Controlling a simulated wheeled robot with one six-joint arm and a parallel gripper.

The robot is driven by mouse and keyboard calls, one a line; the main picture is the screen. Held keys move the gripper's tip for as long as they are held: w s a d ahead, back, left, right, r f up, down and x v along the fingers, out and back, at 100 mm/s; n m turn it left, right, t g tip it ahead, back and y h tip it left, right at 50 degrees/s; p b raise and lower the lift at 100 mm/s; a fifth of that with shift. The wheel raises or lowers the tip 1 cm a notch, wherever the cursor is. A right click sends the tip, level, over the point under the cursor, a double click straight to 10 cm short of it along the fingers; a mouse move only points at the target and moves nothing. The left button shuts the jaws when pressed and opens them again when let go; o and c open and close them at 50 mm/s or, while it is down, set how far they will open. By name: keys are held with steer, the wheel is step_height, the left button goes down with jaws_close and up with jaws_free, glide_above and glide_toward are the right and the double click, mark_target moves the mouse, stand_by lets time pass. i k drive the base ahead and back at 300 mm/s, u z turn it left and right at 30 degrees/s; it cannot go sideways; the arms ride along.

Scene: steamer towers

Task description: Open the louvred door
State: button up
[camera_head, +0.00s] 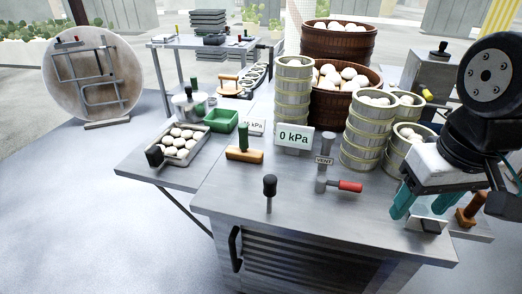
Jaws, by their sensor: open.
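The louvred door (305,272) is on the front of the grey metal cabinet, at the bottom middle, with dark horizontal slats. It looks shut, and its lower part is cut off by the picture edge. A black upright handle (235,248) is at the door's left side. My gripper (428,208) is at the right, by the counter's right end, with its teal fingers apart. It is up and to the right of the handle and well away from it. I see nothing held between the fingers.
On the counter are a black-knobbed lever (269,192), a red-handled vent valve (345,186), a "0 kPa" sign (293,138) and steamer towers (362,138). A bun tray (180,145) is at left. The floor (100,220) left of the cabinet is clear.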

mark_target(312, 266)
steer(key=u, duration=2.5)
steer(key=k, duration=0.55)
steer(key=z, duration=1.35)
